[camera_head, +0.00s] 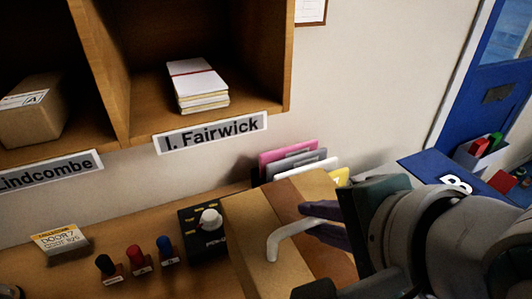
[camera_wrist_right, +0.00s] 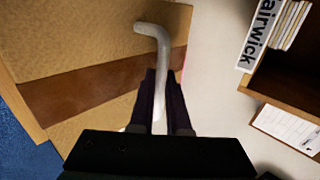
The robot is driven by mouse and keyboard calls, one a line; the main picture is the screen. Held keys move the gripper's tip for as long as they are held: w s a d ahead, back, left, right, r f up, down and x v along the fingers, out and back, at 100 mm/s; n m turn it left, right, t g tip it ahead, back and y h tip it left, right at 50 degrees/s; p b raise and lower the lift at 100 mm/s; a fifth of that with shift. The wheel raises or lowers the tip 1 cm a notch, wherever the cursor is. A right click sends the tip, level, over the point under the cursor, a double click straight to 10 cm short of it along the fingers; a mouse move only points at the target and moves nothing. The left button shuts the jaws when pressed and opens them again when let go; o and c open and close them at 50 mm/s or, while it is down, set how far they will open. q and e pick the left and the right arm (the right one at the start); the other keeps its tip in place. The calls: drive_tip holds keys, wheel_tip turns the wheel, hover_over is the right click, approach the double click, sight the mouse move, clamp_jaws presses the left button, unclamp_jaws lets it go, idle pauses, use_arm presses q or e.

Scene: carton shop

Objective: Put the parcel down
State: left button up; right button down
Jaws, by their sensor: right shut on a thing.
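The parcel (camera_head: 246,237) is a brown carton with a darker tape band, low in the middle of the head view. It also shows in the right wrist view (camera_wrist_right: 80,45). A bent white handle (camera_head: 282,240) shows against it. My right gripper (camera_head: 318,222) is shut on this handle, with the dark fingers on either side of it in the wrist view (camera_wrist_right: 162,95). The arm and gripper hide the parcel's right side. I cannot tell whether its underside touches the counter. My left gripper is not in view.
Wooden pigeonholes above hold a small carton (camera_head: 31,115) and a paper stack (camera_head: 197,88). The counter (camera_head: 120,237) carries a sign (camera_head: 61,238), several stamps and a black knob box (camera_head: 203,230). Folders (camera_head: 292,160) stand behind the parcel. A blue surface (camera_head: 430,168) is at right.

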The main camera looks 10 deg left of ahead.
sight(320, 251)
wheel_tip(320, 251, down, 6)
drive_tip(key=shift+r+b, duration=0.25)
drive_tip(key=shift+b, duration=0.05)
drive_tip(key=shift+f+b, duration=0.3)
drive_tip(key=shift+f, duration=1.7)
drive_tip(key=c, duration=1.3)
unclamp_jaws()
drive_tip(key=shift+f, duration=0.15)
drive_tip(key=o, duration=0.4)
